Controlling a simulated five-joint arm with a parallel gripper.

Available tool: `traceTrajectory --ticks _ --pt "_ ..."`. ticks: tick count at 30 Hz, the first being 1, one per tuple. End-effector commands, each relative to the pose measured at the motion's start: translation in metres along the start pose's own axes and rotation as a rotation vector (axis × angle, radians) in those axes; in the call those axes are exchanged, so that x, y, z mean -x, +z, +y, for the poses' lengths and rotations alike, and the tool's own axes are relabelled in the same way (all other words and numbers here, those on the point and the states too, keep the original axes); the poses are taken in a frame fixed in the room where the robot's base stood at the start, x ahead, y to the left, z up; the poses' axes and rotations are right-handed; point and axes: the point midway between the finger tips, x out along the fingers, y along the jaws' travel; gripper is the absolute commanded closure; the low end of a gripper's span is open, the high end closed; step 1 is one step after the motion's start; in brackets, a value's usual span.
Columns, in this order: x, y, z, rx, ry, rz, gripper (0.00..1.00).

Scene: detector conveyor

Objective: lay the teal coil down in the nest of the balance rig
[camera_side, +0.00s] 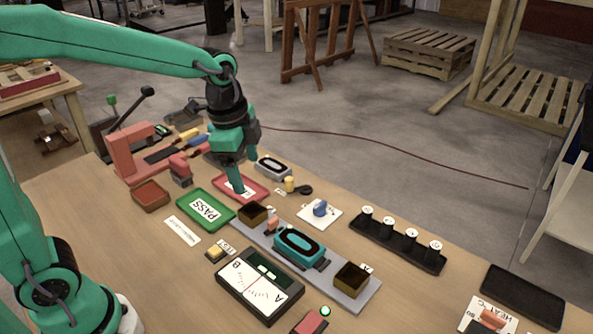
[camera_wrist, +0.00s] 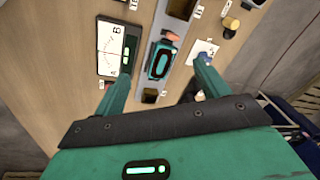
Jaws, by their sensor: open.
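The teal coil (camera_side: 299,249), a teal block with a black oval ring on top, lies flat on the grey bar of the balance rig (camera_side: 362,301), between two dark brown open boxes. It seems to sit in the rig's nest, but the nest beneath is hidden. My gripper (camera_side: 236,180) is away from the coil, over the red tray at the back left. It is open and empty. The wrist view shows the coil (camera_wrist: 161,60) apart from the fingers (camera_wrist: 164,67), within the gap between them as seen from above.
A meter box (camera_side: 260,287) stands in front of the rig. A green PASS tray (camera_side: 206,211) and red tray (camera_side: 258,193) lie to the left. A grey coil (camera_side: 273,168) is behind. A black rack of several cylinders (camera_side: 398,244) stands right.

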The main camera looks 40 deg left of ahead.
Motion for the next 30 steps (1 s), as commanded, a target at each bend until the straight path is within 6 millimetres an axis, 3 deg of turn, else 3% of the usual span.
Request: traceTrajectory --ticks 6,13,21,30 --pt "0.029 0.03 0.022 0.264 -0.069 0.056 0.26" --pt "0.047 0.06 0.047 0.542 -0.126 0.128 0.26" --pt "0.056 0.091 0.078 0.852 -0.173 0.225 0.26" --pt "0.055 0.106 0.093 1.023 -0.189 0.285 0.26"
